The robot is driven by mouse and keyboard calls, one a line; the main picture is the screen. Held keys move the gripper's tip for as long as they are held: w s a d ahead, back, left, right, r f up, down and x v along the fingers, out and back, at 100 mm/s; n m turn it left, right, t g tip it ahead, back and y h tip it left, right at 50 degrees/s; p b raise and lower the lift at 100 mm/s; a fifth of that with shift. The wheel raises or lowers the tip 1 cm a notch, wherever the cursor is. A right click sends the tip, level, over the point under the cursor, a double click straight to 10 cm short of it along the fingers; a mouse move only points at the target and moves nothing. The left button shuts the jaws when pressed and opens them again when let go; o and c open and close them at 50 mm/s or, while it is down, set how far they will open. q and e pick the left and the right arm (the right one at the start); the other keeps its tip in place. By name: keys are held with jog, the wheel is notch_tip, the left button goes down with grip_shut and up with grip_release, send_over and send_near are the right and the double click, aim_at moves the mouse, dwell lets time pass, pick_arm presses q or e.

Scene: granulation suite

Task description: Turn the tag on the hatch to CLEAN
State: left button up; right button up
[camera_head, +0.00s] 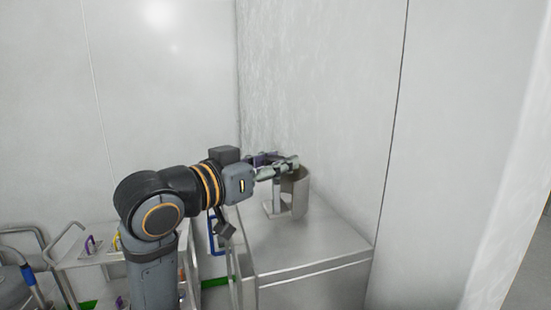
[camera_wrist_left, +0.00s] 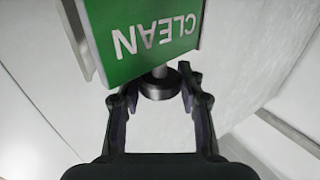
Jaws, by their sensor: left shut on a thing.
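A green tag (camera_wrist_left: 140,28) with white letters reading CLEAN fills the top of the left wrist view. The word is upside down in that picture. Just below the tag is a short dark round knob (camera_wrist_left: 160,86) on a light stem. My left gripper (camera_wrist_left: 158,92) has its fingers on either side of this knob and is shut on it. In the head view my left gripper (camera_head: 278,170) is at a curved steel piece (camera_head: 301,192) on top of a steel cabinet. The tag's face cannot be made out there. My right gripper is not in view.
The steel cabinet (camera_head: 312,246) stands against the pale wall panels (camera_head: 325,90), with bare top around the curved piece. A trolley with shelves (camera_head: 88,252) and small coloured items stands at the lower left, beside my left arm.

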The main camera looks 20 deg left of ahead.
pick_arm(q)
jog(key=o, duration=1.2)
notch_tip(320, 180, up, 10)
